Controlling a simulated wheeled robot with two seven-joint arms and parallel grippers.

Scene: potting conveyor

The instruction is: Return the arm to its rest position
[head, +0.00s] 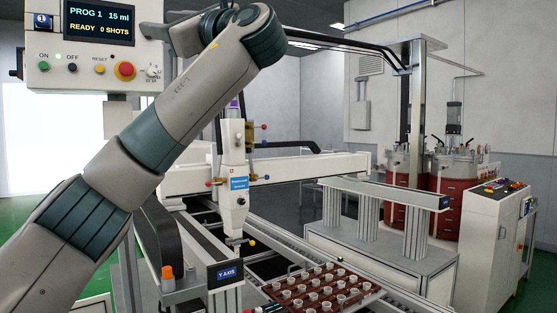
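My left arm (180,110) rises from the lower left, bends at the top centre and folds back left toward the control panel (88,75). Its far end, with my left gripper (153,31), is at the panel's upper right edge, beside the display (98,22). The gripper is small and partly hidden by the arm, so I cannot tell whether its fingers are open or whether it touches the panel. My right gripper is not in view.
The display reads "PROG 1 15 ml, READY 0 SHOTS"; a red button (124,70) sits below. The white dispensing head (234,185) hangs behind my arm. A brown tray (270,291) of small cups lies on the conveyor. A grey-white cabinet (490,245) stands at right.

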